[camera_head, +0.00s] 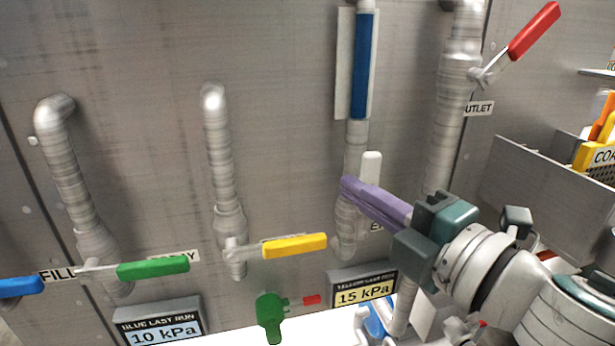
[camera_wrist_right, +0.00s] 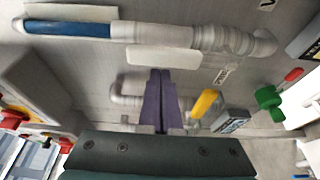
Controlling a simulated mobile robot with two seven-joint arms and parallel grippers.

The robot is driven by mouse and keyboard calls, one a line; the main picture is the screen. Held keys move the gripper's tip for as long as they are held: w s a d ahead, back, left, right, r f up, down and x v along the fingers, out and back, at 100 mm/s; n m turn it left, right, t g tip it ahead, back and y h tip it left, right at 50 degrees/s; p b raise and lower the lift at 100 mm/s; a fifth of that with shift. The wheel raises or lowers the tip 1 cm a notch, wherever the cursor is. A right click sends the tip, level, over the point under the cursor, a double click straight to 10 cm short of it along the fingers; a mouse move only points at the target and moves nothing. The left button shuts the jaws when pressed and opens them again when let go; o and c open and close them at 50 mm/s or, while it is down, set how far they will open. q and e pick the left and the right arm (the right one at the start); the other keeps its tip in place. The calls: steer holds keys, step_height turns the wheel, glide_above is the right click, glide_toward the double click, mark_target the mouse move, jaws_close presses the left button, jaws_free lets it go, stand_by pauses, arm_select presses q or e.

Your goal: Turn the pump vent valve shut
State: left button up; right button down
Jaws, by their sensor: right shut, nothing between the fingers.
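My right gripper (camera_head: 346,187) has purple fingers pressed together and empty. It is in front of the pipe with the blue section (camera_head: 361,65), beside a white handle (camera_head: 371,166) that points upward. The gripper also shows in the right wrist view (camera_wrist_right: 160,73), with the white handle (camera_wrist_right: 163,57) just beyond its tips; I cannot tell whether they touch. The label beside this pipe is mostly hidden by the gripper, so I cannot read whether this is the pump vent valve. My left gripper is not in view.
A yellow handle (camera_head: 295,246) and a green handle (camera_head: 153,268) lie roughly level on pipes to the left. A red handle (camera_head: 534,31) slants up by the outlet label. Gauge signs (camera_head: 362,290) and a green fitting (camera_head: 269,316) sit below. A grey bin (camera_head: 540,180) stands at right.

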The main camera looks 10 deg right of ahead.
steer(key=shift+d, duration=0.15)
steer(key=shift+d+m+b, duration=0.3)
steer(key=shift+m, duration=0.1)
stand_by(0.4)
steer(key=shift+d, duration=0.15)
steer(key=d+f+m+t+h+b, duration=0.5)
steer(key=d+m+b, duration=0.3)
steer(key=m, duration=1.3)
steer(key=shift+w+d+f+h+b, duration=0.2)
steer(key=shift+d+f+h+b, duration=0.15)
steer(key=shift+f, duration=0.3)
steer(key=shift+d+m, duration=0.1)
steer(key=shift+m, duration=0.2)
steer(key=shift+r, duration=0.1)
